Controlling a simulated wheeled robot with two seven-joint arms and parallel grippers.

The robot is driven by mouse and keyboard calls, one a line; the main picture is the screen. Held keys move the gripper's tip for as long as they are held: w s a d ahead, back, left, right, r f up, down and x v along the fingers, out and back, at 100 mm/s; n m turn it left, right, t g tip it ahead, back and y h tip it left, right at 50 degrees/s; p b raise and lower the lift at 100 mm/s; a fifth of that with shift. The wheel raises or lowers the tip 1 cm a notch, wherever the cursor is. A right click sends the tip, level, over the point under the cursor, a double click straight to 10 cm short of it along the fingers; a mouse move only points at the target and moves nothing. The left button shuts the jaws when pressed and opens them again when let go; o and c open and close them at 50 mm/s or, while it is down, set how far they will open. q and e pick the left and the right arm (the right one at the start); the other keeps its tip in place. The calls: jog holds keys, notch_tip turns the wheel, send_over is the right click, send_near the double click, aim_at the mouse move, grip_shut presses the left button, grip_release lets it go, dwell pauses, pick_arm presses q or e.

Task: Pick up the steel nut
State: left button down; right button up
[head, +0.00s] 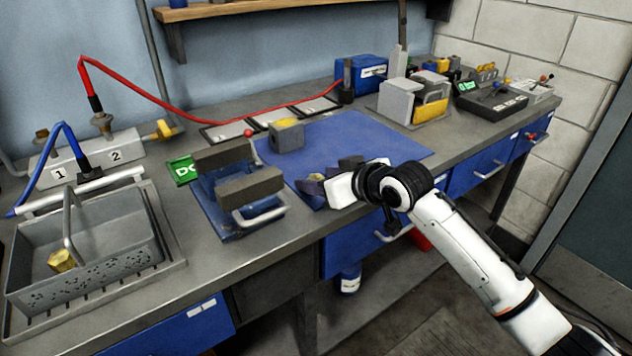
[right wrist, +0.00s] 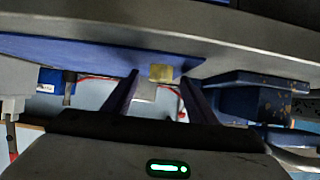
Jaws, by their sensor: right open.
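A small yellowish, blocky piece, seemingly the nut (head: 318,177), sits near the front edge of the blue mat (head: 352,133). It is partly hidden by my right gripper in the head view. My right gripper (head: 330,176) is open over the mat's front edge, with its dark fingers spread. In the right wrist view the piece (right wrist: 162,73) shows between the tips of the open fingers (right wrist: 160,80), with no visible grip on it. My left gripper is not in view.
A grey block with a yellow top (head: 287,138) stands behind on the mat. A blue fixture with dark pads and a handle (head: 235,190) stands close to the left. A grey basket (head: 85,250) is at far left. The mat's right part is clear.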

jog(key=shift+c, duration=0.4)
jog(key=c, duration=1.1)
jog(key=shift+r, duration=0.1)
